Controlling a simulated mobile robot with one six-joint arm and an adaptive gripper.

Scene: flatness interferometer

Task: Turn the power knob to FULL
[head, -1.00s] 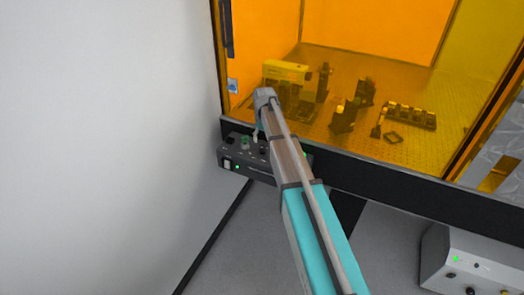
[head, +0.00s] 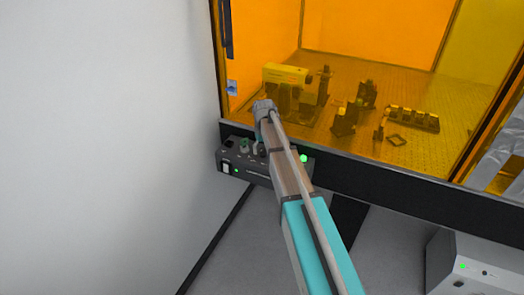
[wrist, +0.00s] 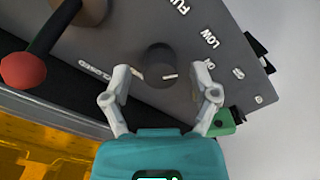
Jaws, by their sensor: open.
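A dark round knob (wrist: 160,58) with a white mark on its face stands on a grey control panel (wrist: 105,38) in the wrist view. The word FULL, partly cut off, is at the top edge, with LOW and smaller markings to its lower right. My gripper (wrist: 162,72) is open, one finger on each side of the knob; I cannot tell whether they touch it. In the head view the black control box (head: 250,170) is below the orange enclosure, and my arm hides part of it and its knobs.
A lever with a red ball end (wrist: 23,70) is left of the knob in the wrist view, and a green part (wrist: 226,122) is near the right finger. Orange panes (head: 262,35) stand behind the box. A grey unit (head: 475,262) is at lower right.

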